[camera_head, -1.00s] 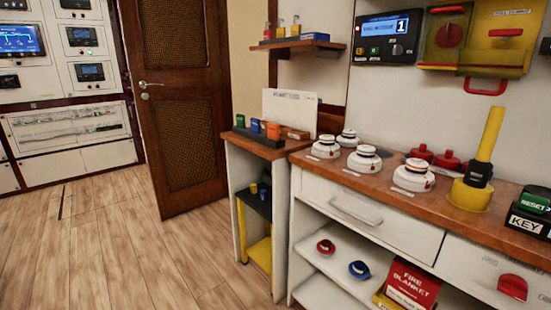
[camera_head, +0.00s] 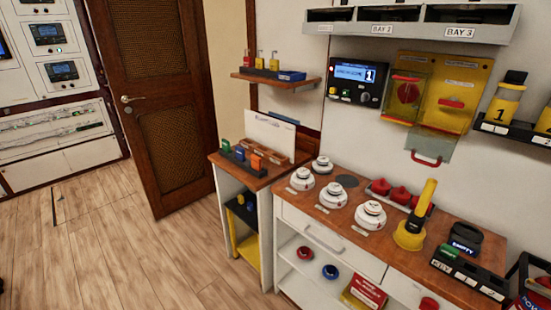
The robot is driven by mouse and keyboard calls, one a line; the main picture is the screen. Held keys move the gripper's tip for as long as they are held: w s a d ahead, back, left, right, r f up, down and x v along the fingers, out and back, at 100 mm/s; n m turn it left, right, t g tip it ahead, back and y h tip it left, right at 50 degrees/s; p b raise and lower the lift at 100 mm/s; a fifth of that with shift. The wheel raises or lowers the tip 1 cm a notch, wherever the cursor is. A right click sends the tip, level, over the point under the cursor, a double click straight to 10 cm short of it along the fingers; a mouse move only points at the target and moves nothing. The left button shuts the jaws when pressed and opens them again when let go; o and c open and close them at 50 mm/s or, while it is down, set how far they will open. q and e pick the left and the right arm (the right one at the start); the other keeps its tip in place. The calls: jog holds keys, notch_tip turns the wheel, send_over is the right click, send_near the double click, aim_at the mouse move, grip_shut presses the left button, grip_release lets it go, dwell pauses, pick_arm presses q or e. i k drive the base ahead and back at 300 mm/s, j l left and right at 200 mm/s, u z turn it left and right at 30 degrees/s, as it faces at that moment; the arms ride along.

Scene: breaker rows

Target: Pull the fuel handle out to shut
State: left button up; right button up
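A yellow panel (camera_head: 452,85) is fixed to the white wall at the upper right. On its right half is a small red handle (camera_head: 452,103); I cannot read its label or tell how far it stands out. On its left half is a round red knob (camera_head: 408,93) behind what looks like a see-through cover. A red loop handle (camera_head: 426,161) hangs on a grey-green flap below the panel. I cannot tell for sure which of these is the fuel handle. Neither of my grippers shows in the head view.
A wooden counter (camera_head: 328,214) below the panel carries several white detectors, red domed pieces and a yellow tube (camera_head: 418,215). A grey bay rack (camera_head: 405,30) hangs above. A dark display unit (camera_head: 357,82) is left of the panel. Wooden floor (camera_head: 140,255) is clear at left.

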aim_at(453, 103)
jog(key=i+j, duration=0.2)
jog(key=i, duration=0.15)
jog(key=i+z, duration=0.1)
jog(key=z, duration=0.3)
jog(key=j+z, duration=0.1)
jog(key=z, duration=0.3)
jog(key=i+j+z, duration=0.1)
jog(key=z, duration=0.3)
